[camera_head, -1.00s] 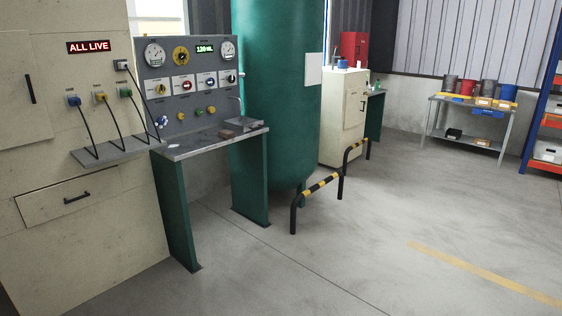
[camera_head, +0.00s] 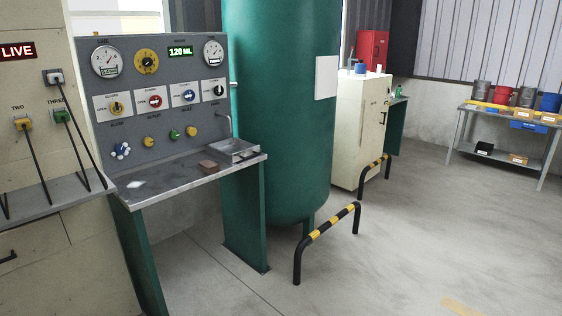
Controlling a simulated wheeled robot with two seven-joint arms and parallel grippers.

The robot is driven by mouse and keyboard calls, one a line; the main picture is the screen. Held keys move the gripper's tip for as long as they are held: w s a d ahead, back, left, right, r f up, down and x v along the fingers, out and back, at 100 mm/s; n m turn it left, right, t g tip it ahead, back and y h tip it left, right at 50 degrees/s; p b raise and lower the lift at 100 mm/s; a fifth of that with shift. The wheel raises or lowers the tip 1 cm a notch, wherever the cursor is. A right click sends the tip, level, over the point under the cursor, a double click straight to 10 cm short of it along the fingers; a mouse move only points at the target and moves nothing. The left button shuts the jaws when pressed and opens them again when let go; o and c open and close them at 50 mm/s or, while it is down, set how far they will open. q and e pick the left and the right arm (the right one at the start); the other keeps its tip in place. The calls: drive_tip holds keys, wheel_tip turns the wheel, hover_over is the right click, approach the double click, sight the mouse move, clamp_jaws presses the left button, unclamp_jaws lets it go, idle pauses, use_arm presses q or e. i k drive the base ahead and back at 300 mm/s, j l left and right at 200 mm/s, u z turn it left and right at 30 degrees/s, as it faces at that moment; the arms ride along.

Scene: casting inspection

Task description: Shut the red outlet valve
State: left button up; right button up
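The red outlet valve (camera_head: 155,101) is a small red handle on a white plate, on the grey control panel (camera_head: 105,75) at the left of the head view. Neither of my grippers is in view.
A metal bench (camera_head: 185,182) with a small sink (camera_head: 232,150) and a brown block (camera_head: 208,166) juts out below the panel. A green tank (camera_head: 285,110) stands right of it, with a striped barrier (camera_head: 325,228) in front.

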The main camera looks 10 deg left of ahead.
sight(155, 101)
drive_tip(key=i+u, duration=0.15)
drive_tip(key=i, duration=0.4)
drive_tip(key=i+l+u, duration=0.15)
drive_tip(key=i, duration=0.35)
drive_tip(key=i+l+u, duration=0.2)
drive_tip(key=i, duration=0.35)
drive_tip(key=i+l+u, duration=0.35)
drive_tip(key=i, duration=0.15)
drive_tip(key=i+l+u, duration=0.4)
drive_tip(key=i, duration=0.05)
